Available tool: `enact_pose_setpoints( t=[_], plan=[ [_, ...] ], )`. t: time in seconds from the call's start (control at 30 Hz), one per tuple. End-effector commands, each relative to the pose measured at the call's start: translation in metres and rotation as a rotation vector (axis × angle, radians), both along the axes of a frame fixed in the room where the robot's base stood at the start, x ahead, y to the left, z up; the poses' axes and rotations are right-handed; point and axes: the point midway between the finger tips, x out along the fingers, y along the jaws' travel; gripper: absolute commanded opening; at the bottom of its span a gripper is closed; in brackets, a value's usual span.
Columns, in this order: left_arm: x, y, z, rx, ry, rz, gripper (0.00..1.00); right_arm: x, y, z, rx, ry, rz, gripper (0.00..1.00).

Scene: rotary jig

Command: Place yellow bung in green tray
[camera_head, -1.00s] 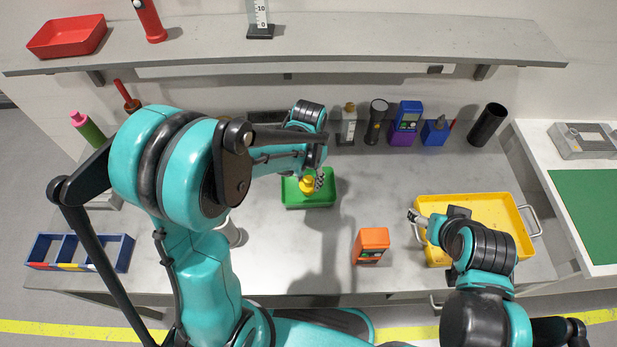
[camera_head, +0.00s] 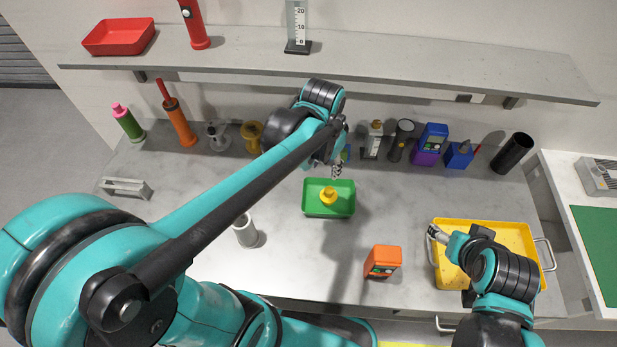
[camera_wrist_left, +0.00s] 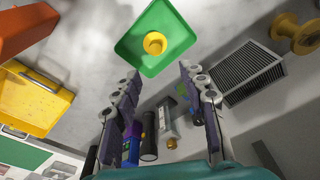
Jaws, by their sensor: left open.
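The yellow bung (camera_head: 328,196) sits inside the green tray (camera_head: 343,209) on the middle of the bench. In the left wrist view the bung (camera_wrist_left: 154,43) stands near the middle of the green tray (camera_wrist_left: 180,32), apart from my fingers. My left gripper (camera_head: 337,172) is just behind and above the tray; in its wrist view the two fingers (camera_wrist_left: 160,105) are spread wide with nothing between them. My right gripper (camera_head: 436,234) is over the left rim of the yellow tray (camera_head: 532,240); its jaws are too small to judge.
An orange device (camera_head: 382,261) stands right of centre, and a pale cylinder (camera_head: 245,230) left of the tray. Along the back stand a torch (camera_head: 400,140), a purple-blue device (camera_head: 430,145) and a black tube (camera_head: 512,153). A shelf (camera_head: 400,65) overhangs the back.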

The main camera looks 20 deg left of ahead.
Motion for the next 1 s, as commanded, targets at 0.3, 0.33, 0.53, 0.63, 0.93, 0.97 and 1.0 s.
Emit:
enact_pose_setpoints(
  t=[0.3,0.33,0.53,0.63,0.93,0.97,1.0],
  plan=[
    [-0.067,0.024,0.025,-0.051,-0.327,0.164,0.42,0.000,0.000,0.000,0.000,0.000,0.000,0.69],
    [-0.071,0.026,0.025,-0.055,-0.351,0.175,0.42,0.000,0.000,0.000,0.000,0.000,0.000,0.69],
    [-0.085,0.031,0.024,-0.076,-0.454,0.220,0.42,0.000,0.000,0.000,0.000,0.000,0.000,0.69],
    [-0.087,0.032,0.023,-0.079,-0.469,0.228,0.42,0.000,0.000,0.000,0.000,0.000,0.000,0.69],
    [-0.087,0.032,0.021,-0.079,-0.470,0.228,0.42,0.000,0.000,-0.003,0.000,0.000,0.000,0.69],
    [-0.087,0.032,0.018,-0.079,-0.470,0.228,0.42,0.000,0.000,-0.005,0.000,0.000,0.000,0.69],
    [-0.087,0.032,0.012,-0.080,-0.470,0.228,0.42,0.000,0.000,-0.011,0.000,0.000,0.000,0.69]
  ],
)
